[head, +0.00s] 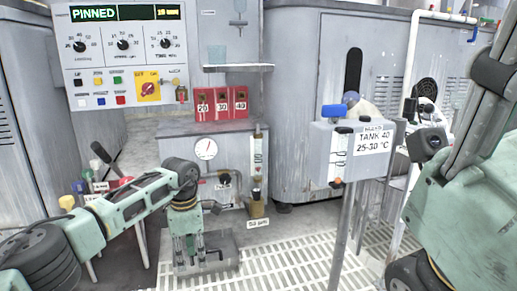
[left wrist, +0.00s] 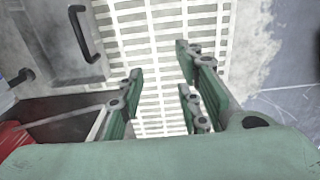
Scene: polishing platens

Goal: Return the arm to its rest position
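My left arm comes in from the left in the head view and bends down at its wrist. My left gripper (head: 190,250) points down in front of the low grey cabinet, above a grey box (head: 222,252) on the floor grating. In the left wrist view, the left gripper (left wrist: 160,85) has its green fingers apart, with only the grating seen between them. It holds nothing. My right arm fills the right edge of the head view, and its gripper does not show.
A control panel (head: 128,88) reads PINNED. Red numbered blocks (head: 222,103) sit above a gauge cabinet (head: 178,150). A grey tank box (head: 335,140) labelled TANK 40 stands on a post to the right. White floor grating (head: 290,260) lies open between. The grey box with a dark handle (left wrist: 60,45) is beside the fingers.

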